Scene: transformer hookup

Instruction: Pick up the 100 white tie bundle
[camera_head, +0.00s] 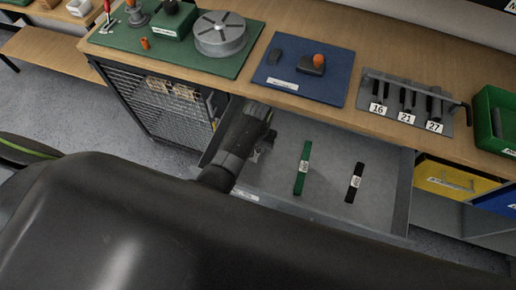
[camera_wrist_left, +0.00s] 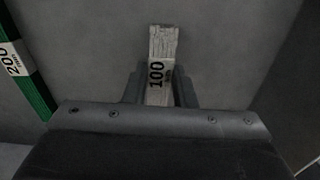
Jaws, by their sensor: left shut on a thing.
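The white tie bundle (camera_wrist_left: 162,45) with a "100" label is in the left wrist view, standing out between the two dark fingers of my left gripper (camera_wrist_left: 160,88). The fingers are shut on it at the label. In the head view my left gripper (camera_head: 262,145) reaches into the open drawer (camera_head: 290,205) at its left side, and the bundle is mostly hidden there by the gripper and arm. My right gripper does not show in either view.
A green bundle (camera_head: 302,168) and a black bundle (camera_head: 354,182) lie in the drawer, to the right of my gripper. The green one, labelled 200, also shows in the left wrist view (camera_wrist_left: 28,80). The wooden worktop (camera_head: 355,118) is above, with a blue mat (camera_head: 335,88) and a socket rack (camera_head: 425,95).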

